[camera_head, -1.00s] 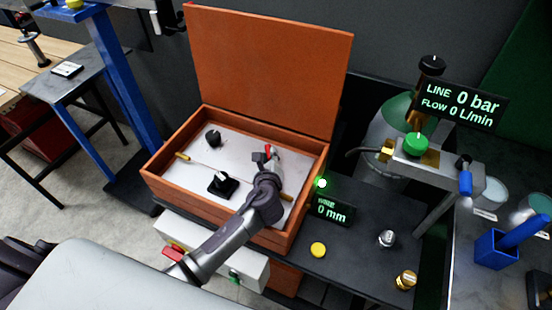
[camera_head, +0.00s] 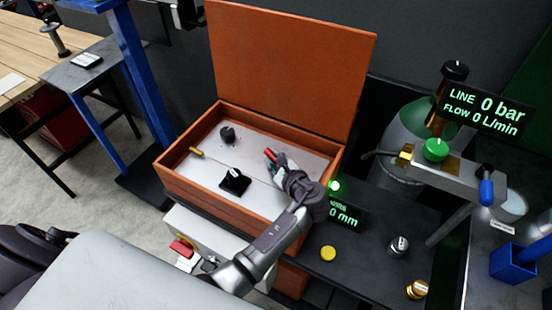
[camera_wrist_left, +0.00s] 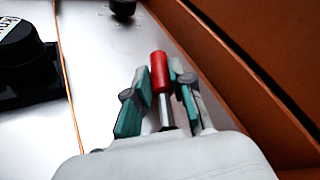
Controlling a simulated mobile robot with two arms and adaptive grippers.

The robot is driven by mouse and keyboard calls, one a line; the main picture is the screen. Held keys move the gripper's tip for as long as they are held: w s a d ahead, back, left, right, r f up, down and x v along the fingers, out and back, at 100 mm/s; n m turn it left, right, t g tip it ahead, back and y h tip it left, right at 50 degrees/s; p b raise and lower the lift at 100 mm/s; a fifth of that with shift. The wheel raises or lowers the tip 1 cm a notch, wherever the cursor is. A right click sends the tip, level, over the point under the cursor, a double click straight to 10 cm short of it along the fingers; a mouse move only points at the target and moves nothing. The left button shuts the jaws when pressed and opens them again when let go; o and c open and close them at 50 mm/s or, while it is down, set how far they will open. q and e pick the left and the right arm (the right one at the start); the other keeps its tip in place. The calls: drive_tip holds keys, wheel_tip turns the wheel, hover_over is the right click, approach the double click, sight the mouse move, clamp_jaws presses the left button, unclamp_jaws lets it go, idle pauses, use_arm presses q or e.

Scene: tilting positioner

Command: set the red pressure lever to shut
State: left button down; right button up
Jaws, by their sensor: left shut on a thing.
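The red pressure lever (camera_head: 270,154) stands on the pale panel inside the open orange box, in the panel's right half. In the left wrist view, the red lever (camera_wrist_left: 159,72) with its metal shank lies between the two fingers. My left gripper (camera_head: 280,161) is shut on the lever, with a finger on each side. The fingers and hand hide the lever's base in the head view. My right gripper is not in view.
A display (camera_head: 488,110) reads 0 bar.

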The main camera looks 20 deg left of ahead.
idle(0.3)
use_arm(q)
drive_tip(key=c, duration=1)
unclamp_jaws()
drive_tip(key=shift+r, duration=0.1)
wheel_tip(320, 180, up, 10)
drive_tip(key=shift+f, duration=0.1)
